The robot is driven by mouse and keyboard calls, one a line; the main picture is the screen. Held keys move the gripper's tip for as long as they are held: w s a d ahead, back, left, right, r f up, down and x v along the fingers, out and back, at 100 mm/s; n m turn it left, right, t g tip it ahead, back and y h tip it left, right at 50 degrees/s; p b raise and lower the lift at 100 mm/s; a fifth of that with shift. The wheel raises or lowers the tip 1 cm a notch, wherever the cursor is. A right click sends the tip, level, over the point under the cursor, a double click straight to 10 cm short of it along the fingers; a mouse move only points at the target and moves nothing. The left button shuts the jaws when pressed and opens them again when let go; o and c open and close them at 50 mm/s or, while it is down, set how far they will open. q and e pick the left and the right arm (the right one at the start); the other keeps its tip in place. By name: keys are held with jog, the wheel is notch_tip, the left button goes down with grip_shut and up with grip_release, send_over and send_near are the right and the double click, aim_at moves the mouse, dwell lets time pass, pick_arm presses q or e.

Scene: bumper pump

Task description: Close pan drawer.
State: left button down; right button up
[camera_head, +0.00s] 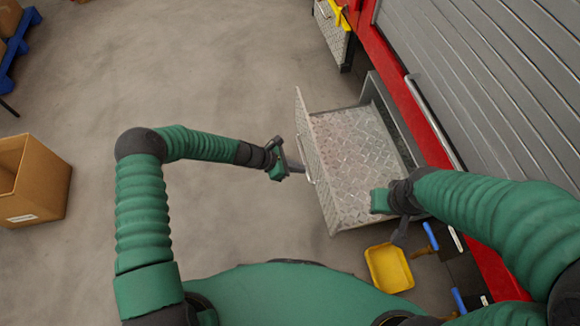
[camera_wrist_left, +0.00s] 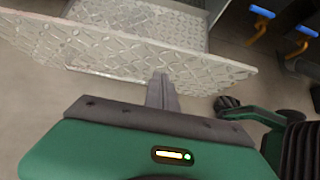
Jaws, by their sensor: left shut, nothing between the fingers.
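The pan drawer (camera_head: 352,165) is a metal diamond-plate drawer, pulled out from the red vehicle body on the right of the head view. Its front panel (camera_head: 315,160) stands upright on the drawer's left side, with a thin handle on its outer face. The panel also shows in the left wrist view (camera_wrist_left: 110,52). My left gripper (camera_head: 298,168) is shut and empty, its fingertips at the outer face of the front panel near the handle. I cannot tell whether they touch. My right gripper (camera_head: 398,232) is at the drawer's near right edge, partly hidden by its arm; its jaws are unclear.
A yellow tray (camera_head: 389,268) lies on the near side of the drawer, with blue-handled valves (camera_head: 431,237) beside it. A cardboard box (camera_head: 32,182) stands at the left. Another yellow-marked metal unit (camera_head: 335,25) is at the top. The floor left of the drawer is clear.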

aim_at(322, 169)
pick_arm(q)
jog(key=d, duration=0.1)
jog(key=w+d+f+b, duration=0.1)
jog(key=d, duration=0.2)
jog(key=shift+w+d+f+b, duration=0.1)
jog(key=shift+w+f+b, duration=0.05)
jog(key=shift+f+b, duration=0.2)
jog(key=shift+w+d+r, duration=0.15)
jog(key=shift+d, duration=0.4)
jog(key=shift+d, duration=0.1)
